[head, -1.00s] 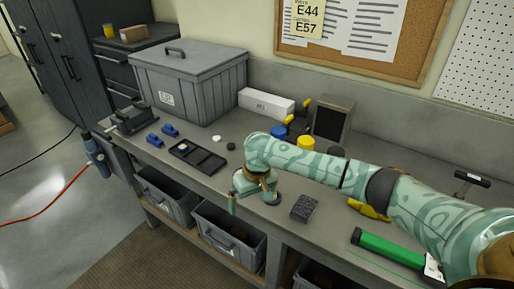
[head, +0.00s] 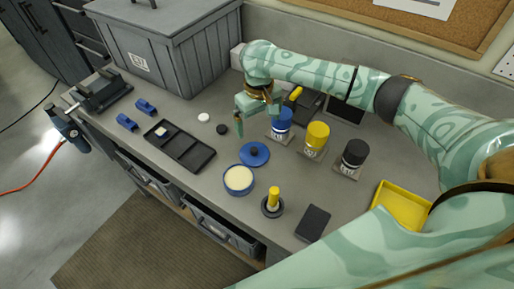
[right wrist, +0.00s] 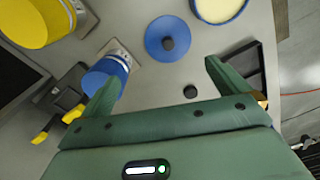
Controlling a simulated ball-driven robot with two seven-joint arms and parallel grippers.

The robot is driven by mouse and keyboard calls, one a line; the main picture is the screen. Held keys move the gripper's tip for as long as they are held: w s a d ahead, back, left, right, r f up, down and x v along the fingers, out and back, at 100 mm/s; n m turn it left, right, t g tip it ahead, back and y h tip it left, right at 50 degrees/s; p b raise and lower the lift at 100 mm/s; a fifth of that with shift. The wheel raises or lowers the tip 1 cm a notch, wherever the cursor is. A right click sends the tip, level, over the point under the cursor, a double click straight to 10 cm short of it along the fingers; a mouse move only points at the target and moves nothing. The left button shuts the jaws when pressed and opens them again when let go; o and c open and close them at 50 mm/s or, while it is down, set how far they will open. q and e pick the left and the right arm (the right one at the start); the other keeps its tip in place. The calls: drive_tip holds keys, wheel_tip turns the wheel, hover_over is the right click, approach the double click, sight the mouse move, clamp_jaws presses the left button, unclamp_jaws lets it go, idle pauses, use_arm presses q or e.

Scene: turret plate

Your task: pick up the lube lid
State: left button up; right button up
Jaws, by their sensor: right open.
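The lube lid is a blue disc with a black knob (head: 254,153). It lies flat on the bench beside an open blue tin of pale grease (head: 238,180). My right gripper (head: 258,119) is open and empty above the bench, a little behind the lid in the head view. In the right wrist view the lid (right wrist: 168,40) shows beyond the open fingers (right wrist: 162,74), roughly between them sideways, and nothing touches it. The tin (right wrist: 218,8) is cut by the top edge there. My left gripper is not in view.
Blue (head: 280,122), yellow (head: 316,138) and black (head: 354,156) capped containers stand right of the lid. A yellow-handled brush-like piece (head: 273,201) stands in front. A black tray (head: 180,145) lies left. A small black disc (head: 221,129) sits near the gripper.

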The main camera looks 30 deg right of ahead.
drive_tip(key=b, duration=0.2)
hover_over(254, 149)
drive_tip(key=f, duration=0.6)
drive_tip(key=shift+w+a, duration=0.2)
drive_tip(key=shift+a, duration=0.2)
drive_tip(key=shift+s+d+f, duration=0.15)
drive_tip(key=shift+d+f, duration=0.45)
drive_tip(key=shift+f, duration=0.2)
drive_tip(key=f+b, duration=0.1)
drive_tip(key=f, duration=0.1)
drive_tip(key=f+b, duration=0.1)
drive_tip(key=f, duration=0.1)
drive_tip(key=shift+a+b, duration=0.3)
drive_tip(key=shift+d+f, duration=0.1)
drive_tip(key=shift+f, duration=0.1)
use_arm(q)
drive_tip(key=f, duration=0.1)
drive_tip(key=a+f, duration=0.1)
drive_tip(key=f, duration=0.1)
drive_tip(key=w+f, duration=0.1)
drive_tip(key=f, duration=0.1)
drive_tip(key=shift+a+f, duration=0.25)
use_arm(e)
drive_tip(key=shift+r, duration=0.15)
drive_tip(key=c, duration=0.9)
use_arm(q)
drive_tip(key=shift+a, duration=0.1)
